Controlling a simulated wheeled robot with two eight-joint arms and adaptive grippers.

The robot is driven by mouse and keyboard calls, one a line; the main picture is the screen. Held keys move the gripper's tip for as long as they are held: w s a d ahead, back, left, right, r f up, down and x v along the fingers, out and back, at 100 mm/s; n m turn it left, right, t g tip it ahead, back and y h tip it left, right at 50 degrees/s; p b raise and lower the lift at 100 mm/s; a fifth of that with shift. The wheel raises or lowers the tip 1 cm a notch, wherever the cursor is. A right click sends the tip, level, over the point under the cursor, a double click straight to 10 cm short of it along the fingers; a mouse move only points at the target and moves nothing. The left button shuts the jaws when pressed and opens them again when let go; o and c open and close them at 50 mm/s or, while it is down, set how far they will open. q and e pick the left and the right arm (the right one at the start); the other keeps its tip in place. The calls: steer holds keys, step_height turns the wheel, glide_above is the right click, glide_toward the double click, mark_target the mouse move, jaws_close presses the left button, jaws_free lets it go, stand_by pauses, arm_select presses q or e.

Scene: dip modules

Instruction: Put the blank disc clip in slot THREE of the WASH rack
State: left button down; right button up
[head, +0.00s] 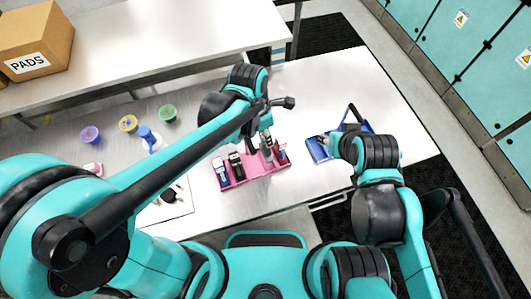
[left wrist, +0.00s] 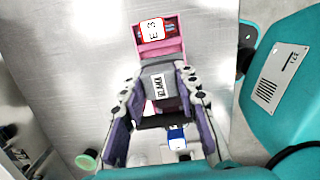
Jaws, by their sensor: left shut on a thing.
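The pink rack (head: 240,183) stands on the table in front of me, with several clips in it: a blue-and-white one (head: 221,173), a black one (head: 237,166) and a reddish one at its right end (head: 282,154). My left gripper (left wrist: 160,84) is shut on a grey clip (left wrist: 157,70) with a white label, whose text I cannot read surely. The grey clip (head: 266,150) is over the right part of the pink rack; whether it sits in a slot is unclear. The left wrist view also shows the rack's pink end (left wrist: 172,50).
A blue tray (head: 318,150) with a dark handle stands right of the pink rack, near my right arm. A cardboard box (head: 35,40) is on the back table.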

arm_select(q)
step_height(320, 180, down, 7)
steer(key=shift+w+b, duration=0.15)
steer(key=shift+b, duration=0.55)
steer(key=c, duration=1.6)
jaws_free()
steer(key=shift+f, duration=0.2)
steer(key=o, duration=0.5)
steer(key=shift+c, duration=0.2)
steer(key=shift+r, duration=0.2)
